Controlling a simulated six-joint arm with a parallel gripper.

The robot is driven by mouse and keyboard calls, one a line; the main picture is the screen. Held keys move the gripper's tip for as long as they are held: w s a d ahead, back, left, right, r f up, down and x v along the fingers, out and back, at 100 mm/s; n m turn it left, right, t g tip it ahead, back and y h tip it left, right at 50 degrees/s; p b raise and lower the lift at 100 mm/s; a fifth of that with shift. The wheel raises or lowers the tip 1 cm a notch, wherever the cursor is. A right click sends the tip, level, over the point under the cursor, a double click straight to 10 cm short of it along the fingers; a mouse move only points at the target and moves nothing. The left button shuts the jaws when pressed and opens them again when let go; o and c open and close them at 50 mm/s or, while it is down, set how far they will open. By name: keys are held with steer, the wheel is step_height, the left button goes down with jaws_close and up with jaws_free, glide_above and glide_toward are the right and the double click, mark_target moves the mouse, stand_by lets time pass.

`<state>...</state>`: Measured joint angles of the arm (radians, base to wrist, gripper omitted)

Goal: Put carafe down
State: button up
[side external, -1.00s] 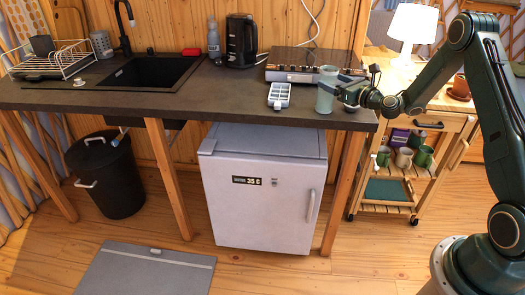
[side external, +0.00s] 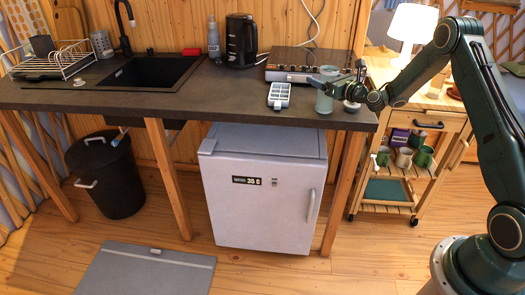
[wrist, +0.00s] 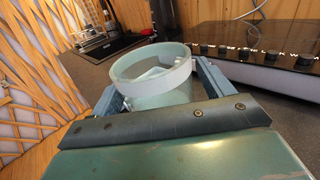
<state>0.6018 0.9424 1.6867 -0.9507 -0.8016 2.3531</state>
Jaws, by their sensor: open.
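The carafe (side external: 324,103) is a pale green, translucent cylinder standing upright on the dark countertop near its front right end. My gripper (side external: 328,82) is at its upper part, and the fingers hide some of its top in the side view. In the wrist view the carafe (wrist: 150,72) shows its open round rim between the two fingers of my gripper (wrist: 155,88). The jaws are open, with one finger on each side of the carafe. Whether either finger touches it is hard to tell.
A white ice-cube tray (side external: 279,95) lies just left of the carafe. A cooktop (side external: 300,66) with knobs is behind it. A black kettle (side external: 241,42) and a sink (side external: 155,70) are farther left. Bare counter (side external: 190,103) lies in front of the sink.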

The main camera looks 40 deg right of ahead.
steer(key=c, duration=1.7)
steer(key=shift+r, duration=0.25)
step_height(320, 180, up, 20)
steer(key=shift+f, duration=0.15)
steer(key=shift+f, duration=0.1)
steer(key=s+a+f, duration=0.3)
steer(key=a+f, duration=0.4)
steer(key=a, duration=0.4)
steer(key=s+a+f, duration=0.4)
steer(key=a+f, duration=0.4)
steer(key=a, duration=0.4)
steer(key=shift+s+f, duration=0.15)
steer(key=shift+f, duration=0.15)
